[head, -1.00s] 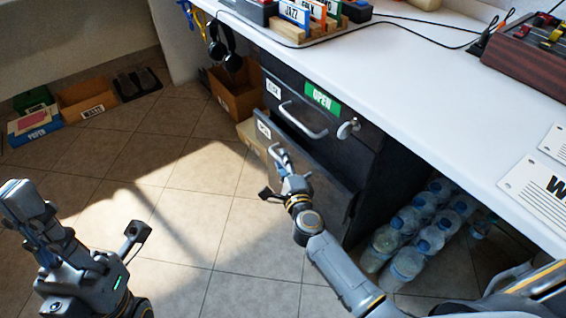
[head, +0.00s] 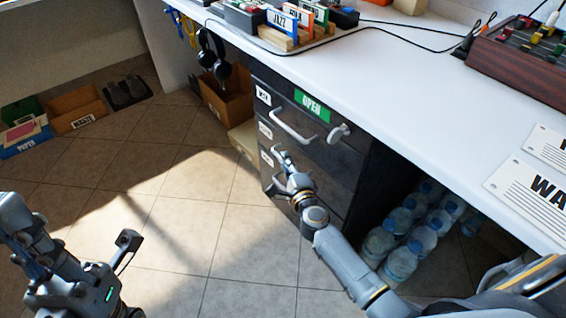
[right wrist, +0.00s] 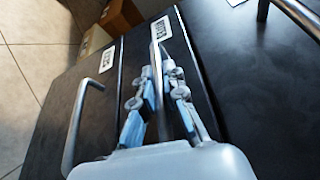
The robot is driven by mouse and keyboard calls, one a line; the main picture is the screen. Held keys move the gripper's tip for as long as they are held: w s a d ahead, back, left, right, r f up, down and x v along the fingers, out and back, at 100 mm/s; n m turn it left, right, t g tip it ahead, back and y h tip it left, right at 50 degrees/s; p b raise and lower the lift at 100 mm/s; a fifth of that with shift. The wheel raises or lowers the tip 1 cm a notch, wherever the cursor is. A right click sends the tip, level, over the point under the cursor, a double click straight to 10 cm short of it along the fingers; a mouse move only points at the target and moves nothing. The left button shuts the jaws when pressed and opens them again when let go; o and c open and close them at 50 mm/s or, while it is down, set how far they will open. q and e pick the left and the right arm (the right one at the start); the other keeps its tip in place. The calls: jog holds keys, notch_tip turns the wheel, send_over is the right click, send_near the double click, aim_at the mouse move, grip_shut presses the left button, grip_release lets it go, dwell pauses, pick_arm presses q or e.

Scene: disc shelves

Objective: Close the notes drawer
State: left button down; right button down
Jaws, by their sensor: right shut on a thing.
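The dark cabinet (head: 345,170) under the white counter has stacked drawers with white labels and bar handles. The middle drawer (head: 265,131), whose label is too small to read for sure, looks about flush with its neighbours. My right gripper (head: 280,158) is at its front. In the right wrist view my right gripper (right wrist: 160,90) is shut on that drawer's handle (right wrist: 155,60). The lower drawer's handle (right wrist: 78,125) and the top drawer's handle (head: 293,128) are free. My left gripper (head: 22,235) is at the lower left, away from the cabinet; its fingers are unclear.
Water bottles (head: 410,232) stand on the floor right of the cabinet. A cardboard box (head: 228,98) stands left of it, with headphones (head: 213,55) hanging above. The counter (head: 420,85) carries record dividers and a mixer. The tiled floor in front is clear.

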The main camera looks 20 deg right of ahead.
jog(key=c, duration=1.4)
grip_release()
jog(key=shift+w+d, duration=0.1)
jog(key=shift+d, duration=0.2)
jog(key=shift+s+a, duration=0.1)
jog(key=shift+s, duration=0.5)
jog(key=s+r, duration=0.1)
jog(key=s, duration=1)
jog(key=shift+a, duration=0.15)
jog(key=shift+w+a, duration=0.1)
